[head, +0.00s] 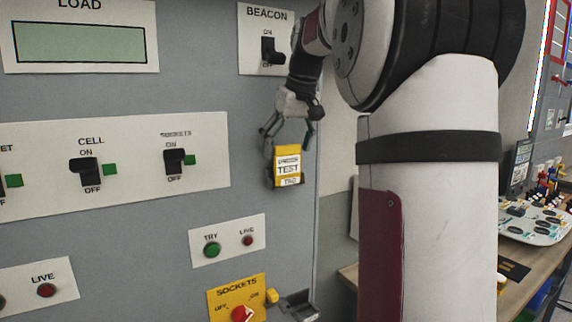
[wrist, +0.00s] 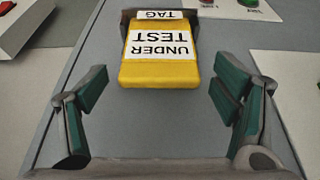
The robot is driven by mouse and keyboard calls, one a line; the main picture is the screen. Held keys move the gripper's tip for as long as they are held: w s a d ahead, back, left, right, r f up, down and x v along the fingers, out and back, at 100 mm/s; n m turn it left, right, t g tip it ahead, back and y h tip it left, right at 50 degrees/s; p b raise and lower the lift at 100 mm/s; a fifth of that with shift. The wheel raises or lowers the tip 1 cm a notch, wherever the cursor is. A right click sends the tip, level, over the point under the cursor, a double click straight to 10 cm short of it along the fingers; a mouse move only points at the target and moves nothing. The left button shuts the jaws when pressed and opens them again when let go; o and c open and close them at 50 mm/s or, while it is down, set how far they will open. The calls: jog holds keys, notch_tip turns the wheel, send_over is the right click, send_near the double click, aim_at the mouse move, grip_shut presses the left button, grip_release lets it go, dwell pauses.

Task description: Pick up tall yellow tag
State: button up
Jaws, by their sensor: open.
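The tall yellow tag (head: 288,167) sits in a dark holder on the grey panel, with a white label reading "UNDER TEST TAG". In the wrist view the tag (wrist: 158,66) appears upside down at the top centre, beyond the fingertips. My gripper (head: 287,133) is open just above the tag in the head view. In the wrist view its two green-padded fingers (wrist: 166,92) stand wide apart on either side, with nothing between them. The tag's lower end is in the dark holder (head: 290,184).
The BEACON switch (head: 271,50) is above my gripper. The TRY and LIVE button plate (head: 228,240) and the yellow SOCKETS plate (head: 237,297) are below left. A row of switches (head: 88,170) is at left. A bench with a white tray (head: 535,225) is at right.

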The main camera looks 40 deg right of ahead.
jog(key=shift+w+f, duration=0.15)
jog(key=shift+f, duration=0.1)
jog(key=c, duration=1)
jog(key=shift+r, duration=0.15)
